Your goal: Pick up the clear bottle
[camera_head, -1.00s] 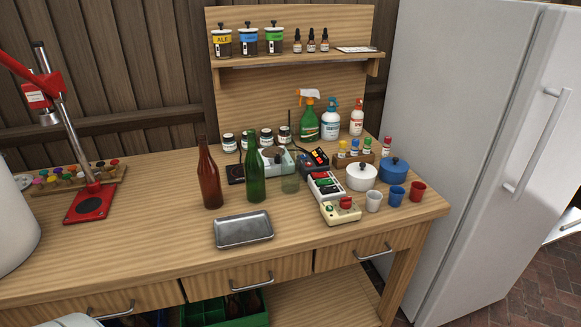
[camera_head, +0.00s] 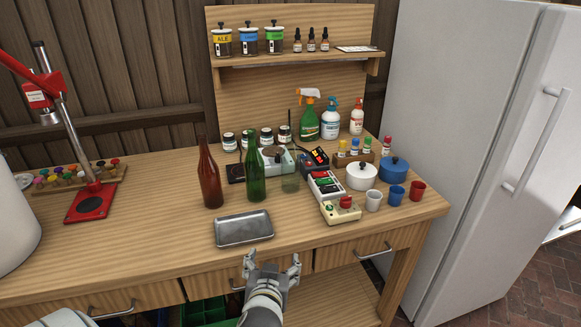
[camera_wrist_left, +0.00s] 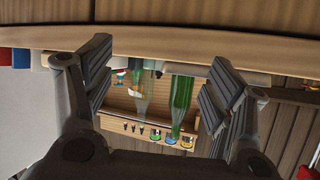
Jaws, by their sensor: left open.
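The clear bottle (camera_head: 290,184) stands upright on the wooden workbench, faint and see-through, just right of a green bottle (camera_head: 256,180). Its neck is hard to make out against the devices behind it. A brown bottle (camera_head: 209,178) stands further left. My left gripper (camera_head: 272,263) is open and empty at the bench's front edge, in front of the metal tray and well short of the bottles. In the left wrist view, which is upside down, the clear bottle (camera_wrist_left: 146,88) and the green bottle (camera_wrist_left: 181,104) show between the open fingers. My right gripper is not in view.
A metal tray (camera_head: 244,229) lies between my left gripper and the bottles. Control boxes (camera_head: 326,187), a beige box (camera_head: 341,210) and small cups (camera_head: 373,200) crowd the right side. A red capper (camera_head: 90,203) stands at left. Bench between capper and brown bottle is clear.

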